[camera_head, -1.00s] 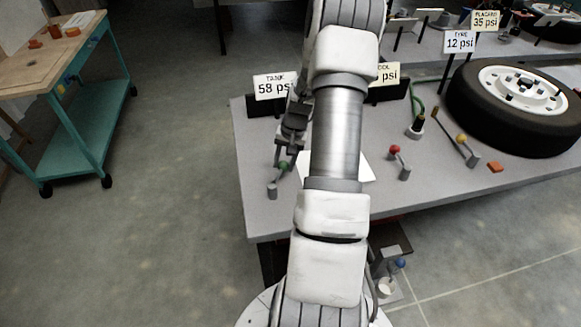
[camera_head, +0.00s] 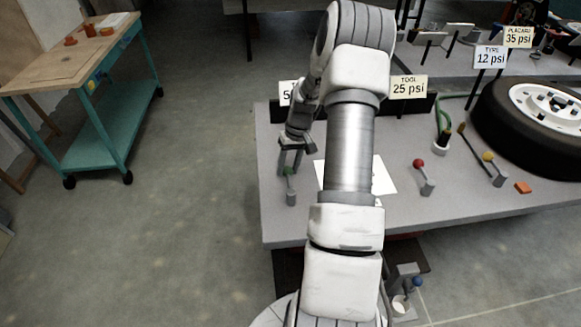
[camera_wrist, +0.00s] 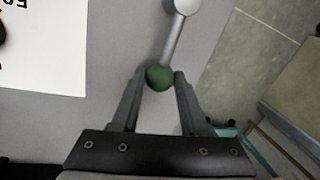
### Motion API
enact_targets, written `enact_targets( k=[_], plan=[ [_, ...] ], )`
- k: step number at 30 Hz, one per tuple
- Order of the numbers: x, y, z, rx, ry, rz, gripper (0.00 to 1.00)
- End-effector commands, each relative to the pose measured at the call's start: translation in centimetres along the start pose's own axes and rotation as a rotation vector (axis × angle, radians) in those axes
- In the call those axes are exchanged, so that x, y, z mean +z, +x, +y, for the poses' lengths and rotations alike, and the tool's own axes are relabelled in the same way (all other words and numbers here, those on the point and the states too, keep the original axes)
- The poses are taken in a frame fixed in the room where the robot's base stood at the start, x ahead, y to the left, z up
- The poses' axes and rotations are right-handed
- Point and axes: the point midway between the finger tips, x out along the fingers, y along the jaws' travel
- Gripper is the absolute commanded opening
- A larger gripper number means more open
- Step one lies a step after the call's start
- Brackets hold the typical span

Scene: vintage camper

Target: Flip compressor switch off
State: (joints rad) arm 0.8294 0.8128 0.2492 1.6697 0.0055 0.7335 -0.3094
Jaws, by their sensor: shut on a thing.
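A small grey lever with a green ball knob (camera_head: 288,172) stands near the left edge of the grey bench (camera_head: 285,225). The wrist view shows the green knob (camera_wrist: 159,77) on a thin metal rod that runs to a round grey post (camera_wrist: 182,5). My gripper (camera_head: 289,163) is over this lever. In the wrist view its two fingers (camera_wrist: 160,80) are closed in on the knob from both sides. In the head view the lever stands near upright, leaning slightly left. No label on the lever is readable.
A red-knobbed lever (camera_head: 419,164) and a yellow-knobbed lever (camera_head: 489,158) stand farther right, near a tyre (camera_head: 500,125). A white sheet (camera_head: 383,178) lies under my arm. A teal cart (camera_head: 105,130) is at the left, with open floor between.

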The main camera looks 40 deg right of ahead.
Motion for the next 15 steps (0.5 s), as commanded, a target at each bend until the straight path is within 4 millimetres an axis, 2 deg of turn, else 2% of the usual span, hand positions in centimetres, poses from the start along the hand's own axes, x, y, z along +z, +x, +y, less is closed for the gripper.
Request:
enact_targets(
  k=[11,12,15],
  plan=[
    [-0.06,-0.02,-0.22,-0.001,-0.011,-0.001,0.0],
    [-0.06,-0.02,-0.23,-0.001,-0.011,-0.001,0.46],
    [-0.05,-0.01,-0.21,-0.001,-0.01,-0.001,0.64]
  ],
)
